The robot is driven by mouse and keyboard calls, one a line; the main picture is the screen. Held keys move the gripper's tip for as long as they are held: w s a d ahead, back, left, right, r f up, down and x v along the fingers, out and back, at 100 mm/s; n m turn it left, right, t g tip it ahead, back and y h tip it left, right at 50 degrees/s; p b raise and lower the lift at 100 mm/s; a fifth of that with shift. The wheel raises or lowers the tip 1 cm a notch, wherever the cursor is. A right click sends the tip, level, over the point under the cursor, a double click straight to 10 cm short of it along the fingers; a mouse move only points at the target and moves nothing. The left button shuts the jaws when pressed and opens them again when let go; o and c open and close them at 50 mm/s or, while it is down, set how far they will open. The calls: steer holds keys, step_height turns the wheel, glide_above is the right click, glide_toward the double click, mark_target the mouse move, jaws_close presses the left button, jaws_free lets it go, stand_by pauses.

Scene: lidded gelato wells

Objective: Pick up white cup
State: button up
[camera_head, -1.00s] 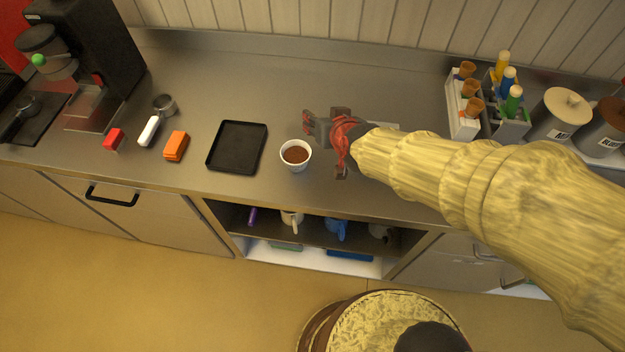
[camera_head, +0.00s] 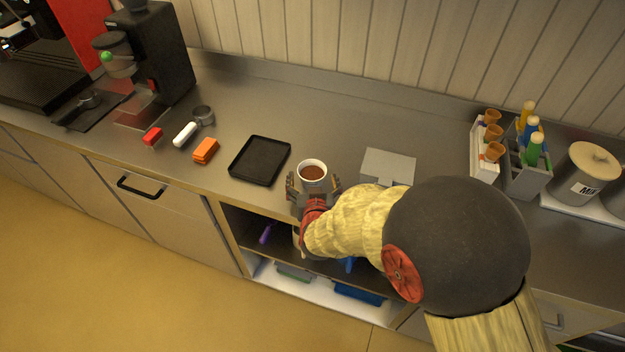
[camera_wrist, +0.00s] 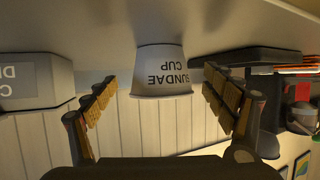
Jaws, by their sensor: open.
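The white cup (camera_head: 312,164) stands upright on the steel counter with brown contents inside. In the wrist view the cup (camera_wrist: 161,72) appears upside down, with "SUNDAE CUP" printed on its side. My gripper (camera_head: 314,186) is at the cup's front side, its fingers spread to the left and right of it. In the wrist view my gripper (camera_wrist: 160,95) is open, with the cup between and just beyond the fingertips. I see a gap on both sides of the cup, so the fingers do not appear to touch it.
A black tray (camera_head: 260,160) lies left of the cup. A grey box (camera_head: 388,166) stands to its right. An orange block (camera_head: 205,150) lies farther left, and a white cone holder (camera_head: 482,152) stands at the right. An open shelf is below the counter edge.

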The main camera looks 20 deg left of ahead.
mark_target(312, 169)
steer(key=x, duration=0.2)
steer(key=shift+w+a+f, duration=0.1)
steer(key=shift+w+f, duration=0.1)
steer(key=shift+w+a+b, duration=0.1)
steer(key=shift+w+b, duration=0.15)
steer(key=shift+b, duration=0.05)
steer(key=shift+c, duration=1.3)
steer(key=c, duration=1.1)
steer(key=shift+r, duration=0.1)
